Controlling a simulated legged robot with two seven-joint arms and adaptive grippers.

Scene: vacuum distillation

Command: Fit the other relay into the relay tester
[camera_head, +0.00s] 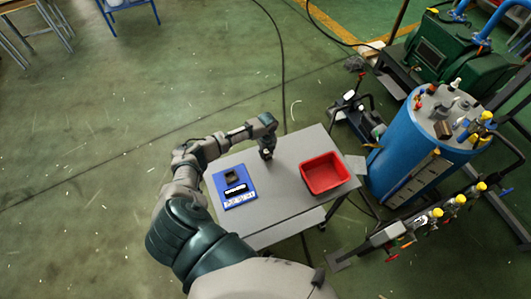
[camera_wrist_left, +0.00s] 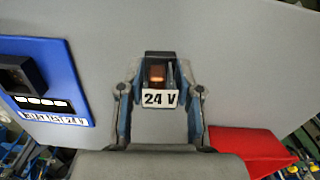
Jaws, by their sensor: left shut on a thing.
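The relay tester (camera_head: 220,186) is a blue panel lying on the left part of the grey table, with a dark socket block and a row of white marks on it. It also shows at the left of the left wrist view (camera_wrist_left: 75,90). My left gripper (camera_head: 267,154) is to the right of the tester, pointing down over the table. It is shut on a relay (camera_wrist_left: 157,72), a small dark block with an orange window and a white "24 V" label. I cannot tell whether the relay touches the table. My right gripper is not in view.
A red bin (camera_head: 325,174) stands on the right of the grey table (camera_head: 268,207); it looks empty. Bare tabletop lies between the tester and the bin. A blue tank (camera_head: 405,150) with valves and pipes stands just right of the table. Cables lie on the green floor.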

